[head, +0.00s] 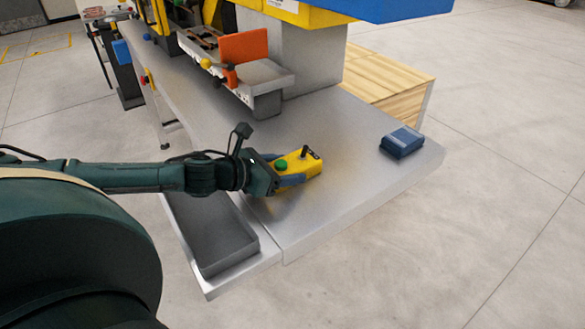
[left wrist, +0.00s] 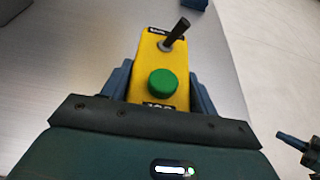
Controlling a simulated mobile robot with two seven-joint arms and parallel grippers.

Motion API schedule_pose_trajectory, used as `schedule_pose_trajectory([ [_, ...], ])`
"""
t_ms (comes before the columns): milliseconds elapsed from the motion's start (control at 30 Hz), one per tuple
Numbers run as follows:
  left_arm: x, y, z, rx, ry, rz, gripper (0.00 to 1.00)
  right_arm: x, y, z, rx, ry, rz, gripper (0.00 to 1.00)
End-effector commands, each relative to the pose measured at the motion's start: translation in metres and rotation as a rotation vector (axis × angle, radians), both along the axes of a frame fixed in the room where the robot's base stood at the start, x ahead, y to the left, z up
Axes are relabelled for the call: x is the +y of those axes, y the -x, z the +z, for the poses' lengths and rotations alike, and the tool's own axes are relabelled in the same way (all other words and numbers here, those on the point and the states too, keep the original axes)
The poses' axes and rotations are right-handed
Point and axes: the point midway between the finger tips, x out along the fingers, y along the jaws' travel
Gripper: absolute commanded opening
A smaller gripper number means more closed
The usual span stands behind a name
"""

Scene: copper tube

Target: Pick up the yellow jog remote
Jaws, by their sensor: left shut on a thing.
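The yellow jog remote (head: 302,167) has a green button and a black joystick. In the head view it is at the end of my left arm, over the grey metal table. My left gripper (head: 289,172) is shut on it, with a blue finger along each side. In the left wrist view the remote (left wrist: 162,62) points away from me between the fingers of my left gripper (left wrist: 160,88). I cannot tell whether it touches the table.
A dark blue box (head: 402,142) lies on the table (head: 345,190) to the right. A grey tray (head: 215,240) is at the table's near left. A machine with an orange block (head: 243,46) stands behind. The table's middle is clear.

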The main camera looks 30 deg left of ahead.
Motion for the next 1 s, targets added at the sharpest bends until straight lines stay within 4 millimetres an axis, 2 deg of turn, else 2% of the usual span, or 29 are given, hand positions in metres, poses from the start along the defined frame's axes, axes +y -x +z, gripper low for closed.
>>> schedule_pose_trajectory([
  [167,0.0,-0.001,0.001,-0.002,0.0,0.0,0.29,0.0,0.0,0.0,0.001,0.0,0.0,0.0],
  [433,0.0,-0.001,0.006,-0.004,-0.001,-0.001,0.29,0.0,0.0,0.0,0.001,0.0,0.0,0.0],
  [567,0.0,-0.001,0.026,-0.008,-0.004,-0.003,0.29,0.0,0.0,0.002,0.002,0.0,0.0,0.0],
  [800,0.0,-0.001,0.078,-0.007,-0.003,-0.001,0.29,-0.003,0.004,0.008,0.021,0.012,-0.002,0.0],
  [1000,0.0,-0.001,0.099,-0.004,0.0,-0.001,0.29,-0.004,0.002,0.008,0.027,0.022,0.002,0.0],
])
